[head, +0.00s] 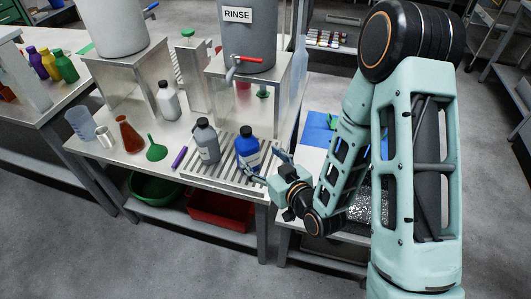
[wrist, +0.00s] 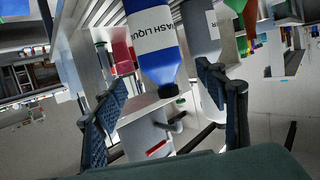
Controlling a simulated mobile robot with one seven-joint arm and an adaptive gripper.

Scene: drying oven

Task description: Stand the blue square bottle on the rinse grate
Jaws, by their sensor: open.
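The blue bottle (head: 247,150) with a white label and black cap stands upright on the slatted rinse grate (head: 222,175), below the tap. My gripper (head: 263,164) is beside the bottle, on its near right side. In the wrist view, which is turned over, the blue bottle (wrist: 150,48) shows cap down between and beyond the two spread fingers of my gripper (wrist: 160,82). The fingers are apart, and I see no clear contact with the bottle. The bottle's base is cut off in the wrist view.
A grey bottle (head: 206,142) stands just left of the blue one. The RINSE tank (head: 247,40) with its red-handled tap (head: 240,62) is behind. A purple marker (head: 180,157), green funnel (head: 156,149) and brown flask (head: 129,134) are further left. The grate's front is bare.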

